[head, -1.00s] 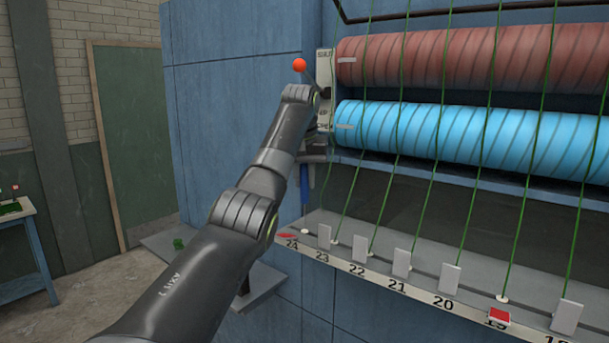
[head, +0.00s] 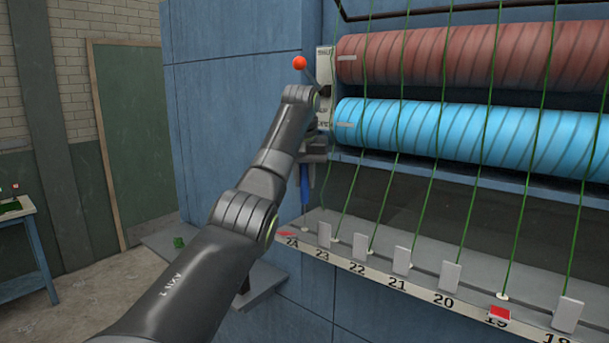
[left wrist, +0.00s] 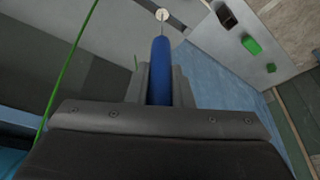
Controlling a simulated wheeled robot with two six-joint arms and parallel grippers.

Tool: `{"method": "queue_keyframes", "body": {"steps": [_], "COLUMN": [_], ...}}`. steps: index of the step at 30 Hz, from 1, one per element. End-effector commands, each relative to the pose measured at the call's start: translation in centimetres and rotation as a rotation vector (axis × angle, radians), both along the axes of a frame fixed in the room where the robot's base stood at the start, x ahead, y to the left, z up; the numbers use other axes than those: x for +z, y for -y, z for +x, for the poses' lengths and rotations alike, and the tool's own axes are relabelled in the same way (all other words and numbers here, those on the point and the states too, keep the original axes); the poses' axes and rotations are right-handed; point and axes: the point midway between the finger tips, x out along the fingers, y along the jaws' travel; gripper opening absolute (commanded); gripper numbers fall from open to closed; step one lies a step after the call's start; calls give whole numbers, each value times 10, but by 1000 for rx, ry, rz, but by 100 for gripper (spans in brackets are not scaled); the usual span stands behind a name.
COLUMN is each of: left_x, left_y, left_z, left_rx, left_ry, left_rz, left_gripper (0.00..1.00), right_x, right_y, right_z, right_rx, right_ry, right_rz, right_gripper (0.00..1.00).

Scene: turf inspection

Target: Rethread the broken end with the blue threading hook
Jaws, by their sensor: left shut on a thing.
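My left gripper (head: 308,165) is shut on the blue threading hook (head: 304,190), beside the machine's left end at position 24. The hook hangs upright, its thin shaft pointing down at the grey ledge. In the left wrist view the blue handle (left wrist: 160,75) stands between the fingers. Its thin tip overlaps a small white disc (left wrist: 163,16); I cannot tell if they touch. Green threads run down over the blue roller (head: 470,133) to the ledge; one shows in the left wrist view (left wrist: 70,62). I cannot make out the broken end. My right gripper is not in view.
The numbered ledge (head: 415,290) carries several upright grey plates, with red markers at 24 (head: 285,234) and 19 (head: 499,313). A red-brown roller (head: 450,55) is above. A grey shelf with a green block (head: 179,242) is at lower left. Open floor lies left.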

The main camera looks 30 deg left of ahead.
Motion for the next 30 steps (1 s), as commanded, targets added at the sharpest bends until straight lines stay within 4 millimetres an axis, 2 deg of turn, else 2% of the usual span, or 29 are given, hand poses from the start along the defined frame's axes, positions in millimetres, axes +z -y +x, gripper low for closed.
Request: {"method": "queue_keyframes", "body": {"steps": [30], "left_x": [-26], "left_y": [0], "left_z": [0], "left_rx": [0], "left_ry": [0], "left_rz": [0], "left_gripper": [0], "right_x": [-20], "right_y": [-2], "right_z": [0], "right_rx": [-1], "right_ry": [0], "right_rz": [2], "right_gripper": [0]}}
